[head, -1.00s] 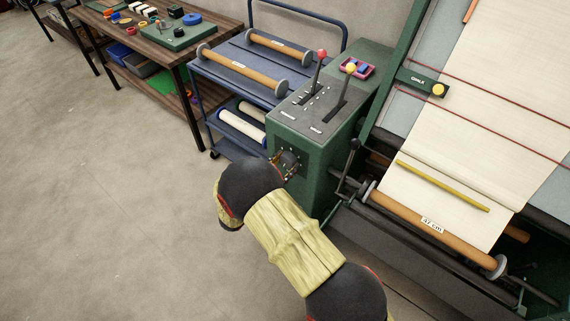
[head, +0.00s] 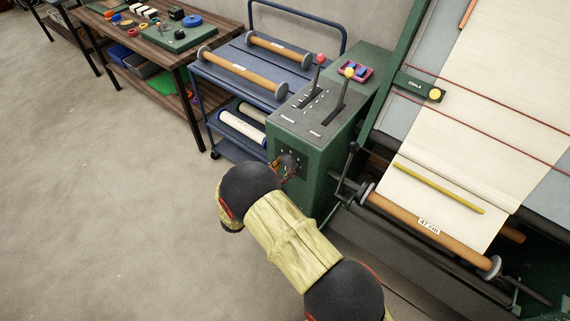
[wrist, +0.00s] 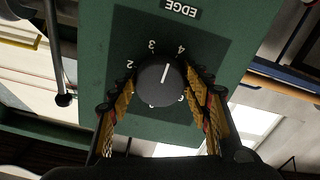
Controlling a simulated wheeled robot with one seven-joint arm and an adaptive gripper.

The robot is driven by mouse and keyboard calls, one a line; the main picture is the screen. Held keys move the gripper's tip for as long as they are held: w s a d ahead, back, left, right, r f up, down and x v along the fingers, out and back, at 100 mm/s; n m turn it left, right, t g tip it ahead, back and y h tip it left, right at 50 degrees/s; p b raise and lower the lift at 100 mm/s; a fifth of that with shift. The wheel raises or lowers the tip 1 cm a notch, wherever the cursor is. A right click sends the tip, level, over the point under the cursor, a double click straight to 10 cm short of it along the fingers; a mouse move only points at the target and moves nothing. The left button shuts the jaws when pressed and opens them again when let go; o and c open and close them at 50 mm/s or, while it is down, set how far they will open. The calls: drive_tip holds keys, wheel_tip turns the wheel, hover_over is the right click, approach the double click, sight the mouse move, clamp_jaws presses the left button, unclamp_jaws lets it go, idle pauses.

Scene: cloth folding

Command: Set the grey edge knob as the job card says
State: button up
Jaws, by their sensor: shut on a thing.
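The grey edge knob (wrist: 158,84) is a dark round dial with a white pointer line, on a dark plate with numbers around it. Its pointer lies between the 3 and the 4 in the wrist view. An EDGE label (wrist: 181,9) is on the green panel beyond the dial. My gripper (wrist: 160,92) has its two fingers on either side of the knob, shut on it. In the head view my gripper (head: 286,168) is at the side of the green control box (head: 318,175), and the arm partly hides the plate. I see no job card that I can read.
Two levers, with a red knob (head: 320,59) and a yellow knob (head: 349,72), stand on top of the box. A crank lever (head: 350,160) and the cloth roller (head: 430,232) are to the right. A blue trolley (head: 235,80) stands behind. The floor at left is clear.

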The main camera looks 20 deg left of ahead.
drive_tip(key=n+p, duration=0.2)
drive_tip(key=n, duration=0.3)
drive_tip(key=shift+r+n+p, duration=0.15)
drive_tip(key=shift+n+p, duration=0.2)
drive_tip(key=shift+n, duration=0.05)
idle(0.4)
drive_tip(key=o, duration=1.1)
drive_tip(key=shift+o, duration=0.3)
drive_tip(key=shift+s, duration=0.1)
drive_tip(key=v, duration=1.2)
drive_tip(key=shift+d, duration=0.1)
